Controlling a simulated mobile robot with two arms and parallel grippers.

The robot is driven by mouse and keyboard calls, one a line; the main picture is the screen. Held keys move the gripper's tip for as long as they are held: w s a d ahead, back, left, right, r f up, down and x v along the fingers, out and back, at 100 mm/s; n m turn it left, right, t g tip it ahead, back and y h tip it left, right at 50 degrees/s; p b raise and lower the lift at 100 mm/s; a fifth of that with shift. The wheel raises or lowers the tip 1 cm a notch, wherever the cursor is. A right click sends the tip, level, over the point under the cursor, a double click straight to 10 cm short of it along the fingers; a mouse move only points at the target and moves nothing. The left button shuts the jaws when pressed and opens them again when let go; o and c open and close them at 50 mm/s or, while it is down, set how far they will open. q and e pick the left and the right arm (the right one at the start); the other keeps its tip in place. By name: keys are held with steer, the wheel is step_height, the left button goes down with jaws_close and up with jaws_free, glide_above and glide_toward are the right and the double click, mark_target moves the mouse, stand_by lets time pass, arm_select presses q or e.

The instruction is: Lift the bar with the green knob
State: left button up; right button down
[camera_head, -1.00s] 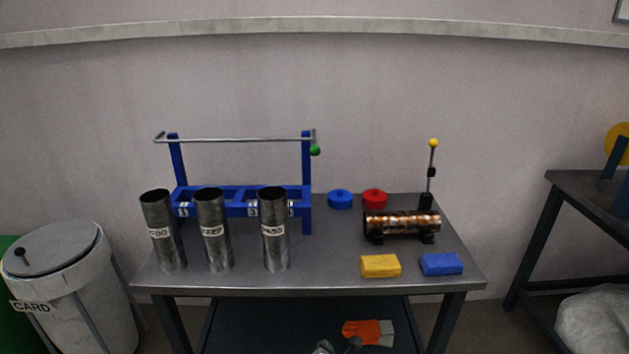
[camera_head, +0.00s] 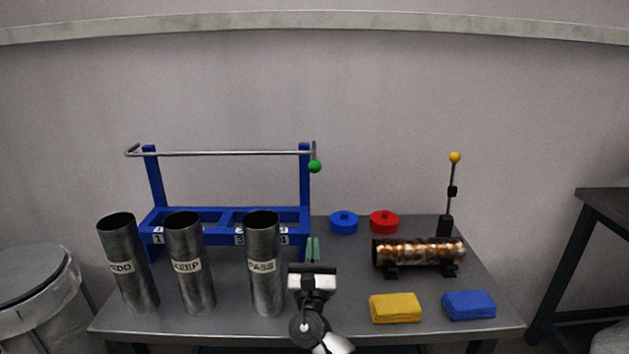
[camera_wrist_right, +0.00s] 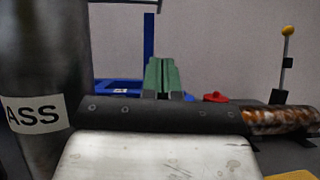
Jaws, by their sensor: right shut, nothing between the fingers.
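The bar (camera_head: 225,153) is a thin grey rod lying across the tops of the two posts of the blue rack (camera_head: 304,185). Its green knob (camera_head: 315,166) hangs at the right end, just beside the right post. My right gripper (camera_head: 313,244) is over the table in front of the rack, below the knob and apart from it. Its green fingers are shut together and empty; they also show in the right wrist view (camera_wrist_right: 161,75). The left gripper is in neither view.
Three metal tubes labelled REDO (camera_head: 128,265), KEEP (camera_head: 190,263) and PASS (camera_head: 264,264) stand left of my right gripper. A copper-mottled cylinder (camera_head: 419,252), blue (camera_head: 344,222) and red (camera_head: 384,221) caps, yellow (camera_head: 395,307) and blue (camera_head: 469,305) blocks, and a yellow-knobbed lever (camera_head: 453,185) are to its right.

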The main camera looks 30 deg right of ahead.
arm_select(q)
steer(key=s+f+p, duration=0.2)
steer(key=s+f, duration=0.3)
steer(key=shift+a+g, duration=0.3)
arm_select(e)
steer(key=w+d+r, duration=0.5)
steer(key=w+r, duration=0.2)
steer(key=r, duration=0.3)
steer(key=shift+w+d, duration=0.15)
steer(key=shift+w, duration=0.25)
steer(key=shift+r, duration=0.1)
